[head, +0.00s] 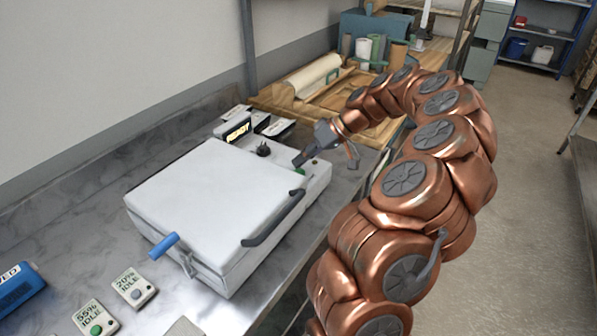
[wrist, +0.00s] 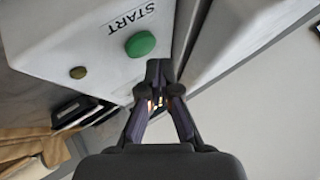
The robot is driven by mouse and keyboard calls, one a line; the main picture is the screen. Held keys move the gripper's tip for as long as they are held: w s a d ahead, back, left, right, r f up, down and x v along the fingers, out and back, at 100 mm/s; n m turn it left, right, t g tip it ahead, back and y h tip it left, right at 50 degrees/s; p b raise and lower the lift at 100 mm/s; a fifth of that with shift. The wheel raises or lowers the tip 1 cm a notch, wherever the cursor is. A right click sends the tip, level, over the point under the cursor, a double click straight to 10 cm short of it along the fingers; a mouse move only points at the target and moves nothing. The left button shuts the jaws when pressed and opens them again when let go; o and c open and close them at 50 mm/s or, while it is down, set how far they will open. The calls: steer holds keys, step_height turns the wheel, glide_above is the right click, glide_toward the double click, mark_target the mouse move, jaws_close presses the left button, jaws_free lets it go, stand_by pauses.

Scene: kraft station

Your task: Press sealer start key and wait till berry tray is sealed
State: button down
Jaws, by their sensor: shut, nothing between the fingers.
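The sealer (head: 215,200) is a white box with its lid down, on the metal counter. Its small display (head: 237,132) reads READY. The green start key (wrist: 140,44) sits under a START label in the wrist view; in the head view it shows at the sealer's right end (head: 299,170), partly hidden by my fingers. My gripper (wrist: 160,66) is shut and empty, its tips just beside the start key, seemingly a little apart from it. The berry tray is not visible; the closed lid hides the sealer's inside.
A blue-handled latch (head: 164,246) and a dark lid handle (head: 274,218) are on the sealer's front. Small IDLE boxes (head: 134,288) and a blue device (head: 18,287) lie at the left front. Wooden trays with a paper roll (head: 314,75) stand behind. Floor at right is clear.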

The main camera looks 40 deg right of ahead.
mark_target(301, 171)
steer(key=shift+f+b, duration=0.9)
steer(key=shift+b, duration=0.5)
stand_by(1.1)
stand_by(0.4)
steer(key=shift+r, duration=0.9)
steer(key=shift+r, duration=2.5)
